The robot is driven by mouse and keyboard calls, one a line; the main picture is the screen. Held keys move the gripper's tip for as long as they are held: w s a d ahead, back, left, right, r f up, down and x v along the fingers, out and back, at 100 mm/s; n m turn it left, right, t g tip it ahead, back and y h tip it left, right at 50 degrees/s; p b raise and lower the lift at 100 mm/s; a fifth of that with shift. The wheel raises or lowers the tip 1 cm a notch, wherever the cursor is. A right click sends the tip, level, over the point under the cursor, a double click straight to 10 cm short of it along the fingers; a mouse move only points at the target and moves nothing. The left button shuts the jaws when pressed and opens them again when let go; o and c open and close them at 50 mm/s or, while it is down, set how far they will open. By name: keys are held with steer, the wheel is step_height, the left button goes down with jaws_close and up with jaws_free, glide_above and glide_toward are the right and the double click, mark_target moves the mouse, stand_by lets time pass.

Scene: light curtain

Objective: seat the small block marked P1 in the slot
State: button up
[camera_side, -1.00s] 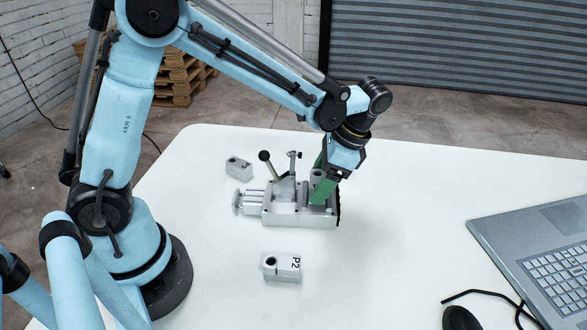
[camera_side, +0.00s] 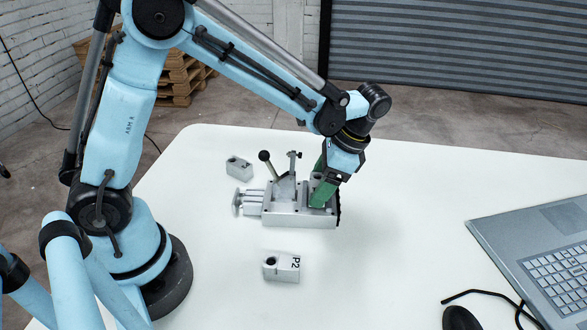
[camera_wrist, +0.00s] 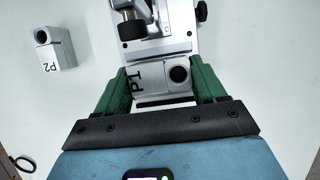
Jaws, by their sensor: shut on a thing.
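The block marked P1 (camera_wrist: 158,79) sits between the two green fingers of my gripper (camera_wrist: 160,88) in the wrist view, its label and round hole facing up. My gripper (camera_side: 321,188) is shut on it at the right end of the grey metal fixture (camera_side: 300,217) in the side view. The fixture also shows in the wrist view (camera_wrist: 158,45), just beyond the block. P1 is mostly hidden behind the fingers in the side view. It is in or just over the slot area; I cannot tell how deep it sits.
A block marked P2 (camera_side: 282,267) lies on the white table (camera_side: 400,240) in front of the fixture. Another small grey block (camera_side: 239,167) lies behind it. A lever (camera_side: 268,163) rises from the fixture. A laptop (camera_side: 540,250) and black mouse (camera_side: 460,318) are at the right.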

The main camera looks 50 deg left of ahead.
stand_by(0.3)
steer(key=o, duration=1.3)
steer(key=shift+c, duration=0.2)
steer(key=shift+r, duration=3.45)
steer(key=shift+f, duration=3.05)
